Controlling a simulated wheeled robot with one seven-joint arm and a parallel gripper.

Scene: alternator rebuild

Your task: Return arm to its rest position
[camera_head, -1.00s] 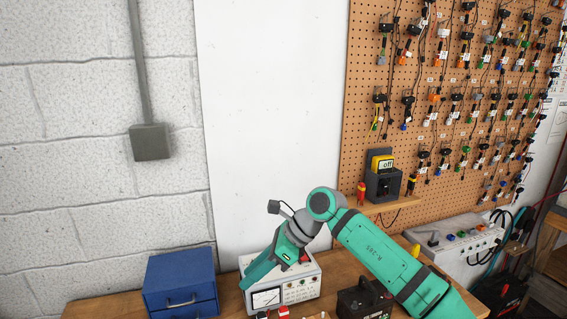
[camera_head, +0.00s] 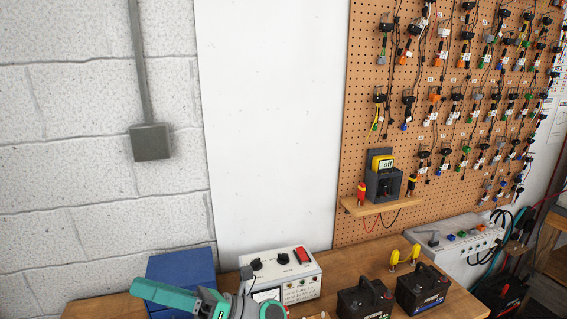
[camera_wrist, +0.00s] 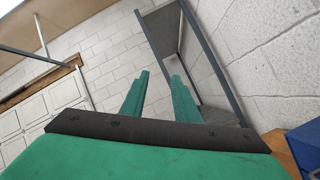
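My gripper (camera_wrist: 160,77) shows in the wrist view with its two teal fingers apart and nothing between them. It faces a grey block wall and a dark-framed opening, not the bench. In the head view my teal and grey arm is low at the bottom left, in front of the blue drawer box (camera_head: 180,265). Most of the arm is outside the picture, and the fingertips are not clear there.
A wooden bench (camera_head: 345,268) carries a white test meter (camera_head: 300,287), two black batteries (camera_head: 422,290) and a yellow-handled item (camera_head: 404,255). A shelf (camera_head: 382,205) holds a switch marked off (camera_head: 384,178). The blue box also shows in the wrist view (camera_wrist: 304,150).

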